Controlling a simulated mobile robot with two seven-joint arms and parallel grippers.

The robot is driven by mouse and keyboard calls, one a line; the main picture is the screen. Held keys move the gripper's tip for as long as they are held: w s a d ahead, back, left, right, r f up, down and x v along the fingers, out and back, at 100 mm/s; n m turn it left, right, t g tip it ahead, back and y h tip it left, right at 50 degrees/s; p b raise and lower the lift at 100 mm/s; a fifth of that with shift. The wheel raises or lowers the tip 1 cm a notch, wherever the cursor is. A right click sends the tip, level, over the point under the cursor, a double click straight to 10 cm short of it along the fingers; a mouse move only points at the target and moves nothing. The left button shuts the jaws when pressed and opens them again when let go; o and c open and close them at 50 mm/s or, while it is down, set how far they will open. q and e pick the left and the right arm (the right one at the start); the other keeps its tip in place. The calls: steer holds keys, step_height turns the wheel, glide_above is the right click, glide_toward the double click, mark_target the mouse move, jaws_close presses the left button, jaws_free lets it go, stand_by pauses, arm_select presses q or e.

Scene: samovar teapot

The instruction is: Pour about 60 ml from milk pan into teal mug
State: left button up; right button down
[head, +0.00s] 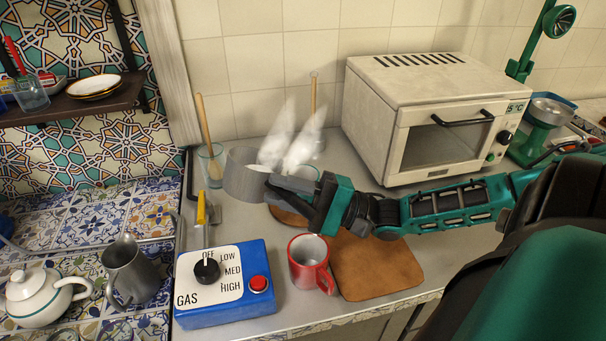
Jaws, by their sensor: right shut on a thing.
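The milk pan (241,176) is a grey metal pan held above the counter, left of centre, with something white showing at its rim. It looks slightly tilted; the exact angle is hard to tell. My right gripper (283,187) comes in from the right and is shut on the pan at its right side, with the grip itself partly hidden. No stream between pan and mug can be made out. My left gripper is out of view.
White wisps of steam rise above the pan and mug. A red mug (309,264) and a brown board (375,266) are in front. A blue gas control box (226,284) is front left. Glasses with sticks (211,163) stand behind, and a toaster oven (432,118) at right.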

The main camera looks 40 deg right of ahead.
steer(key=shift+d+f+m+t+b, duration=0.3)
steer(key=shift+f+b, duration=0.05)
steer(key=shift+b, duration=0.25)
steer(key=shift+s+d+r+m+t+b, duration=0.1)
steer(key=shift+d+r+m+t+b, duration=0.45)
steer(key=shift+d+m+t, duration=0.3)
steer(key=shift+d+r+y, duration=0.1)
steer(key=shift+d+y, duration=0.05)
steer(key=shift+y, duration=0.15)
steer(key=m+t+b, duration=0.1)
steer(key=d+m+t+b, duration=0.1)
steer(key=shift+f+b, duration=0.25)
steer(key=shift+b, duration=0.05)
steer(key=shift+s+h, duration=0.1)
steer(key=shift+h, duration=0.3)
steer(key=shift+d+f, duration=0.15)
steer(key=shift+r+m, duration=0.2)
steer(key=shift+m, duration=0.15)
